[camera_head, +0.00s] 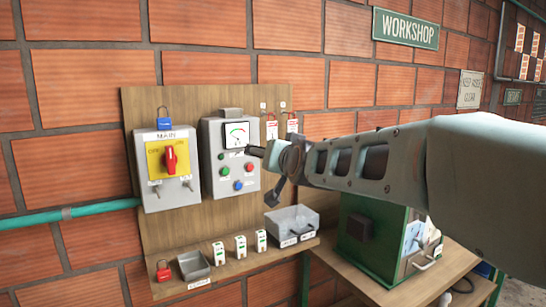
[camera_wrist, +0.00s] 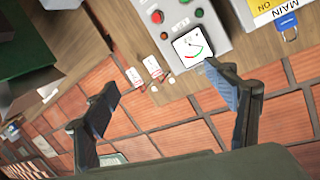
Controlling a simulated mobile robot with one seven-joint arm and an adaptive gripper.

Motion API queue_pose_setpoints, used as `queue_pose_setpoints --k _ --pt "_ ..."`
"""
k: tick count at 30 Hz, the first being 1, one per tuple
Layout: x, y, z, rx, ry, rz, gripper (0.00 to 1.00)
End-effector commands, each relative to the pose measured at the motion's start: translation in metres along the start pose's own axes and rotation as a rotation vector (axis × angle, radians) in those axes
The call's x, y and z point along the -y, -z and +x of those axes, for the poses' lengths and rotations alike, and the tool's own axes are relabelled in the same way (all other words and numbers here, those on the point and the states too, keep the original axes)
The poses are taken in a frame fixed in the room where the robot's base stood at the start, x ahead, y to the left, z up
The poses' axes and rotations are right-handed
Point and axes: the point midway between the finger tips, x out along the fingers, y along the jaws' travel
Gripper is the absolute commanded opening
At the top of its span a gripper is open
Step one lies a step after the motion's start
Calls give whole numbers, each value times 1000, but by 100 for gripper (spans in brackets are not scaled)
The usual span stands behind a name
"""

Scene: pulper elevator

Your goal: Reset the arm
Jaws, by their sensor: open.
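My gripper (camera_head: 263,173) is at the end of my arm, which reaches in from the right in the head view. It is in front of the wooden board, by the right edge of the grey control box (camera_head: 212,178). In the wrist view my gripper (camera_wrist: 160,81) shows two dark fingers spread apart with nothing between them. The wrist view is turned, with the board at the top and brick wall below.
A main switch box (camera_head: 168,188) with a red handle and blue padlock (camera_head: 164,119) hangs on the left. Tags (camera_head: 271,127) hang above my gripper. A shelf below holds a red padlock (camera_head: 164,270), small trays and switches. A green machine (camera_head: 375,233) stands under my arm.

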Motion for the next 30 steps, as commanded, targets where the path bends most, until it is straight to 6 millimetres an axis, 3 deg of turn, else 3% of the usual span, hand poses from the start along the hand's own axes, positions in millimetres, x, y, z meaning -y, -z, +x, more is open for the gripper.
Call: queue_pose_setpoints --k 5,8,21,25,30 --pt "-12 -7 -13 43 -9 6 78" --pt "-30 -26 -41 129 -23 13 78" --pt "-98 -174 -250 646 -182 -87 78" --pt "-112 -209 -297 756 -253 -118 78" --pt "-122 -231 -326 828 -304 -136 78"
